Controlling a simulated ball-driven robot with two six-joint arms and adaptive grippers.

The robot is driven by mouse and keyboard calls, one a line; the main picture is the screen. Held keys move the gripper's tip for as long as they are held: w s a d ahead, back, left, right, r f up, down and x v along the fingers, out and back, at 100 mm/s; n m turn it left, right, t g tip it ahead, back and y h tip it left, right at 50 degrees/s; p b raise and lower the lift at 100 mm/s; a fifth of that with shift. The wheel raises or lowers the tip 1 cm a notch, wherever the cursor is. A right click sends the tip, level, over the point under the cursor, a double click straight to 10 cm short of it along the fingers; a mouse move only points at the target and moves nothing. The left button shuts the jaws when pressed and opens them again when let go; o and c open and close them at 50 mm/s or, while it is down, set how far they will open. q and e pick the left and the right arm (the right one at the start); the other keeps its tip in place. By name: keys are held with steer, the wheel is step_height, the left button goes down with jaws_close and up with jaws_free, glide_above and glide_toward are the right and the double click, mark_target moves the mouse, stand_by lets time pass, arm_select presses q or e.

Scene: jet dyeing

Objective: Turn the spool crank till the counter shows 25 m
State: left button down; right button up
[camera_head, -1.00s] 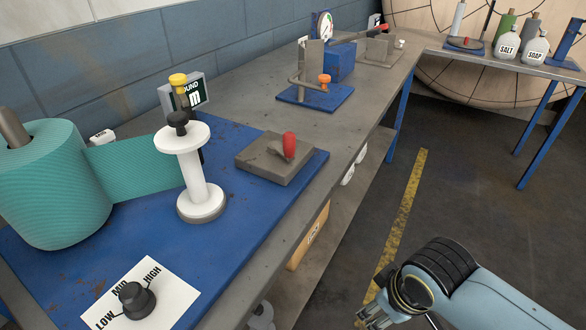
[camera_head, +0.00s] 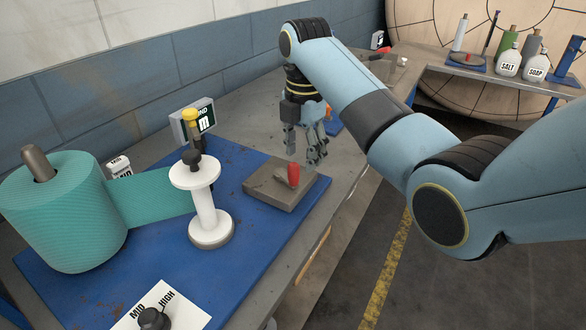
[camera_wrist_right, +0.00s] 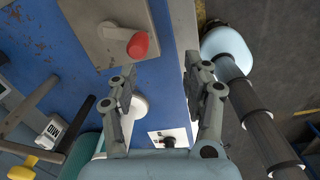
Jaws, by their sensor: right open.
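A white spool (camera_head: 205,205) with a black knob (camera_head: 191,159) on top stands upright on the blue board. A yellow knob (camera_head: 191,116) shows just behind it, in front of the counter (camera_head: 208,117). The counter's reading is mostly hidden; only "ND" and "m" show. Teal cloth (camera_head: 150,196) runs from a big roll (camera_head: 65,215) to the spool. My right gripper (camera_head: 305,150) is open and empty, pointing down above and beyond the red handle (camera_head: 293,175). In the right wrist view the red handle (camera_wrist_right: 138,45) lies ahead of the open fingers. My left gripper is not in view.
The red handle sits on a grey block (camera_head: 270,190) right of the spool. A dial card (camera_head: 175,305) lies at the board's near edge. Another blue-based station stands behind my right arm. Salt (camera_head: 508,63) and soap (camera_head: 536,68) bottles stand on a far table.

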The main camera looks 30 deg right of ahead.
mark_target(293, 164)
steer(key=w+r+n, duration=0.3)
steer(key=shift+w+a+r, duration=0.1)
steer(key=shift+a, duration=0.1)
step_height(293, 164, down, 10)
steer(key=shift+f, duration=0.25)
steer(key=shift+c, duration=0.2)
steer(key=shift+p, duration=0.3)
jaws_close()
